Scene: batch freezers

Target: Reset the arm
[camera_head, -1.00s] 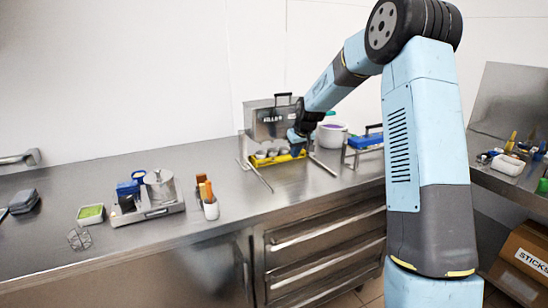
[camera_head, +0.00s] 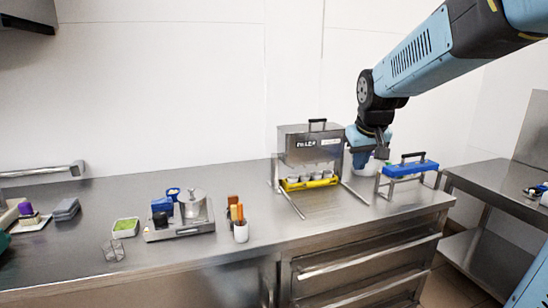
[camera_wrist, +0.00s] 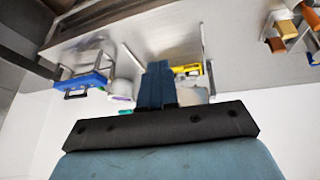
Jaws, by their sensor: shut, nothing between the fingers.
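My gripper (camera_head: 361,164) is held above the counter, to the right of the steel filler machine (camera_head: 310,142). Its blue fingers also show in the wrist view (camera_wrist: 157,68), shut together with nothing between them. My arm reaches in from the upper right of the head view. A white tub (camera_head: 374,167) stands behind the gripper and is partly hidden by it. The gripper looks clear of the counter, but the exact gap cannot be told.
A yellow tray (camera_head: 309,184) with several cups sits under the filler machine. A blue-topped rack with a black handle (camera_head: 410,169) stands to the right. A steel pot (camera_head: 193,205), an orange-handled tool holder (camera_head: 240,231) and a green-filled container (camera_head: 125,228) stand left. Bare counter (camera_head: 290,228) lies in front.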

